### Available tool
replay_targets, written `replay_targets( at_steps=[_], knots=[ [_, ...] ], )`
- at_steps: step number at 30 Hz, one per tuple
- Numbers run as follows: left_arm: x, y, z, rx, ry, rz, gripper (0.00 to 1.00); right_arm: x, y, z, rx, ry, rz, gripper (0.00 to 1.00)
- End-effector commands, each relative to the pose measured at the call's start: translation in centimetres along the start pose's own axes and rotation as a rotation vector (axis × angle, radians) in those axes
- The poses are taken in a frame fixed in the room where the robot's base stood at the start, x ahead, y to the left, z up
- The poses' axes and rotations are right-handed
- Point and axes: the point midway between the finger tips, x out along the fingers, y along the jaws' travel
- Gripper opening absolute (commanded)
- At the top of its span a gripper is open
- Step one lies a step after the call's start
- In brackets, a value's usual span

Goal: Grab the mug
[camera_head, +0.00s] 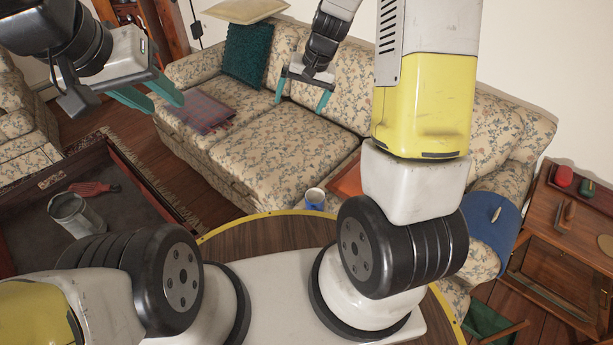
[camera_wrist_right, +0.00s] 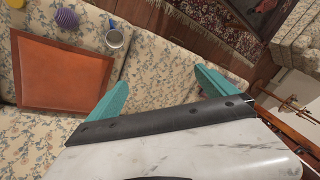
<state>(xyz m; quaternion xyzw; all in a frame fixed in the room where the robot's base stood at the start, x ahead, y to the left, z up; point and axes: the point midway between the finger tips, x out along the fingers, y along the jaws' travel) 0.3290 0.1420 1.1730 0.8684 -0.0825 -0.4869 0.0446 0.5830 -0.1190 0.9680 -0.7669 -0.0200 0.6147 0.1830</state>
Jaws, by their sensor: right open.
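The mug (camera_head: 314,199) is small, pale and bluish. It sits near the front of the sofa seat, next to an orange cushion, partly behind my arm's base. It also shows in the right wrist view (camera_wrist_right: 115,39), upper left of centre, with its round opening toward the camera. My right gripper (camera_head: 302,106) is open and empty above the sofa seat, apart from the mug and farther back. Its teal fingers (camera_wrist_right: 160,80) are spread in the wrist view, with the mug beyond the left finger. My left gripper (camera_head: 167,107) is open and empty at the upper left.
The orange cushion (camera_wrist_right: 65,75) lies by the mug; a purple ball (camera_wrist_right: 67,18) is near. A plaid cloth (camera_head: 202,110) and green pillow (camera_head: 246,53) are on the floral sofa (camera_head: 270,150). A wooden cabinet (camera_head: 570,240) is right.

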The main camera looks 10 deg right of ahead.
Motion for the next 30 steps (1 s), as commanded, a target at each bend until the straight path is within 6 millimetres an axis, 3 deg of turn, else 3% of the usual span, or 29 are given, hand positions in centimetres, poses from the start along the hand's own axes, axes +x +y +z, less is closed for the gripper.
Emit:
replay_targets(
  at_steps=[1,7,12,15,18,21,30],
  knots=[
    [0.0,0.0,0.0,0.0,0.0,0.0,0.36,3.5,1.0,-0.3,0.023,-0.027,0.023,0.96],
    [0.0,0.0,0.0,0.0,0.0,0.0,0.36,15.7,5.4,-0.3,0.096,-0.083,0.116,0.96],
    [0.0,0.0,0.0,0.0,0.0,0.0,0.36,25.4,10.2,2.1,0.132,-0.121,0.21,0.96],
    [0.0,0.0,0.0,0.0,0.0,0.0,0.36,29.7,12.8,4.0,0.141,-0.138,0.257,0.96],
    [0.0,0.0,0.0,0.0,0.0,0.0,0.36,32.6,14.8,5.6,0.146,-0.149,0.294,0.96],
    [0.0,0.0,0.0,0.0,0.0,0.0,0.36,34.3,16.0,6.7,0.148,-0.155,0.315,0.96],
    [0.0,0.0,0.0,0.0,0.0,0.0,0.36,37.5,17.4,7.7,0.15,-0.158,0.326,0.96]
  ],
)
